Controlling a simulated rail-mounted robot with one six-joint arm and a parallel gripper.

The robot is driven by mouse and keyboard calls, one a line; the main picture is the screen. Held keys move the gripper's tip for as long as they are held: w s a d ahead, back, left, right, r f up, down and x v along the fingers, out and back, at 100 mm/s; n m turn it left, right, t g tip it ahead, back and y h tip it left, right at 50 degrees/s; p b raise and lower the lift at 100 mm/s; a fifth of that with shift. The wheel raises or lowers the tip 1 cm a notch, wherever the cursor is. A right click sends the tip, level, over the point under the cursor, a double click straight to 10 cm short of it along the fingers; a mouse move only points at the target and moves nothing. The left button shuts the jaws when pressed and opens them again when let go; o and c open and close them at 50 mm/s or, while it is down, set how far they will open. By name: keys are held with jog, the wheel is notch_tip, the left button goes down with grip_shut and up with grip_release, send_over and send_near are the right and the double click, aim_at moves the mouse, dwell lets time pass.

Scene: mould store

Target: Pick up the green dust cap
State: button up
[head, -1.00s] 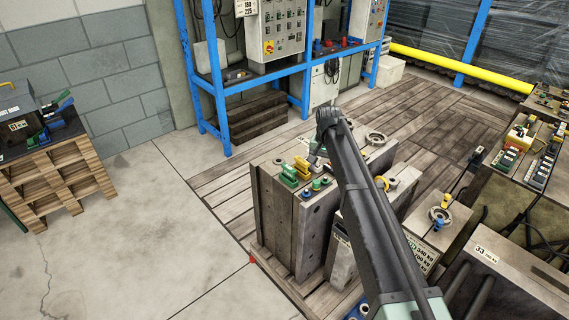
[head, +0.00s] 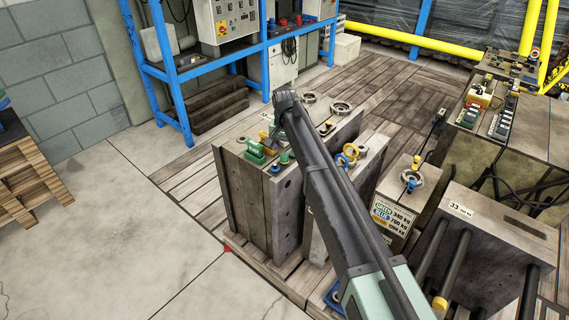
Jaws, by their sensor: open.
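A small round green cap (head: 284,157), which looks like the green dust cap, sits on top of the grey mould block (head: 262,210) in the middle of the head view. A larger green block-shaped piece (head: 254,152) lies just left of it, and a small blue cap (head: 275,169) is just in front. My dark arm reaches in from the lower right and bends down at its far end. My gripper (head: 271,136) shows small below that bend, open, just behind the green pieces. Its fingertips are hard to make out, and the arm hides part of the block's top.
Right of the block stand a second mould plate with a yellow ring (head: 350,152), a labelled block (head: 395,210) and a mould marked 33 (head: 480,240). A blue rack (head: 165,75) stands behind. Bare floor (head: 120,230) is free at the left.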

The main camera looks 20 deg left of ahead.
aim_at(285, 154)
notch_tip(285, 154, down, 4)
jog(key=shift+r+b, duration=0.2)
jog(key=shift+b, duration=0.8)
jog(key=shift+r, duration=0.25)
jog(key=c, duration=1)
jog(key=shift+o, duration=0.2)
jog(key=shift+p, duration=0.3)
notch_tip(285, 154, up, 20)
jog(key=p, duration=2)
